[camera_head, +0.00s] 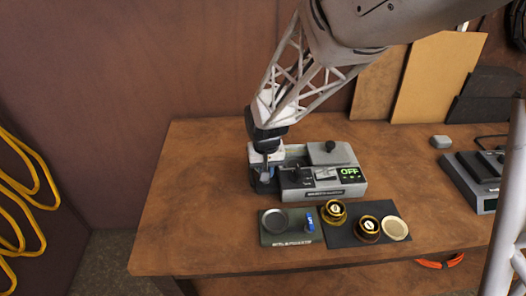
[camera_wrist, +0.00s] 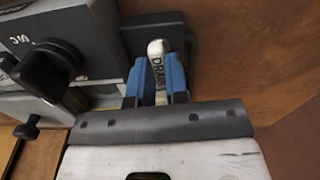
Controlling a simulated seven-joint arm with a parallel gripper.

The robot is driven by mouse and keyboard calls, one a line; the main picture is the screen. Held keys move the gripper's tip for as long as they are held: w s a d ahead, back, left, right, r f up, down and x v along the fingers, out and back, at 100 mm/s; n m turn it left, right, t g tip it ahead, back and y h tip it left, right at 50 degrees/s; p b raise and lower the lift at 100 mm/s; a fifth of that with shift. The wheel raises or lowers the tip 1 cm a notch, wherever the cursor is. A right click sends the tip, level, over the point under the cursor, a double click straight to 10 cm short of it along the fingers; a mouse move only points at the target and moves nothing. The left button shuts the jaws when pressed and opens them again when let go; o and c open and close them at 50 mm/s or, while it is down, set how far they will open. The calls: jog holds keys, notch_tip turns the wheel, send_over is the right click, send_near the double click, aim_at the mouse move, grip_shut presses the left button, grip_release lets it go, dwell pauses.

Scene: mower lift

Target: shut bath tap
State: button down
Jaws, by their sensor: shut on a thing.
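A grey bench-top bath unit (camera_head: 320,170) with a green "OFF" display stands on the wooden table. In the wrist view a pale lever marked "DRAIN" (camera_wrist: 157,52) sticks up beside the unit's dark grey side; it looks like the bath tap. My gripper (camera_head: 265,178) is at the unit's left end. Its blue fingers (camera_wrist: 157,80) are shut on the pale lever, one on each side. The fingers and wrist plate hide the lever's lower part. Black knobs (camera_wrist: 48,68) sit on the unit, left of the fingers.
A dark tray with a round dish (camera_head: 284,228) and a blue item lies in front of the unit. A black mat (camera_head: 347,236) beside it carries gold-rimmed round pieces and a cream disc (camera_head: 395,229). A grey scale-like device (camera_head: 470,178) stands at right. The table's left side is clear.

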jog(key=shift+m, duration=0.6)
jog(key=c, duration=1.1)
grip_release()
jog(key=shift+r, duration=0.15)
jog(key=shift+r, duration=3.75)
